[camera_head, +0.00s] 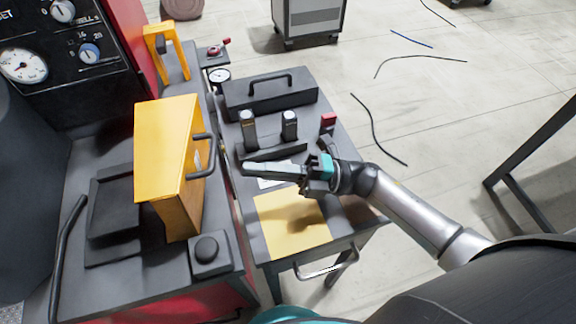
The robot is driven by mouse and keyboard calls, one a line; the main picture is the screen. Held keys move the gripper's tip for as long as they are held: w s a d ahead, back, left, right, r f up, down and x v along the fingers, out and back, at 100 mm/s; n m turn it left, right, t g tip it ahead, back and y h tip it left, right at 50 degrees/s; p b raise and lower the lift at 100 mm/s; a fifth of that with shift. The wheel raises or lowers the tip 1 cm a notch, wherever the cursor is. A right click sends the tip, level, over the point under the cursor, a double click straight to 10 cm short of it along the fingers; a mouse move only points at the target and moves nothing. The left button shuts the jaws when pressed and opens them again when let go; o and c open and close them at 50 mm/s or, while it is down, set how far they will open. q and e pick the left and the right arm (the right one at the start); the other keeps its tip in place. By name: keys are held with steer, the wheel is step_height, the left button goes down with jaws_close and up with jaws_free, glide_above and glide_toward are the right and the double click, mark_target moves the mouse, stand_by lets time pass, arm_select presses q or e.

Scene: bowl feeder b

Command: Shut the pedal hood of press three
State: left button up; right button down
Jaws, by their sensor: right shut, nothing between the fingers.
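A yellow hood (165,145) with a dark bar handle (202,156) stands raised on the dark top of the red press (195,300). A flat dark pedal-like plate (112,215) lies uncovered to the left of it. My right gripper (247,168) comes in from the right and is shut and empty. Its fingertips point left, over the side table, a short way to the right of the hood's handle and apart from it. My left gripper is not in view.
The side table holds a dark toolbox (270,95), two upright dark cylinders in a holder (270,148) and a yellow sheet (290,222). A dark button block (208,252) sits in front of the hood. A gauge panel (60,50) stands at the back left. Cables lie on the floor.

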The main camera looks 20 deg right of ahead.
mark_target(187, 168)
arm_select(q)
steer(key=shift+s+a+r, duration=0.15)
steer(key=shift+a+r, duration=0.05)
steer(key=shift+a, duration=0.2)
arm_select(e)
steer(key=shift+x, duration=2.1)
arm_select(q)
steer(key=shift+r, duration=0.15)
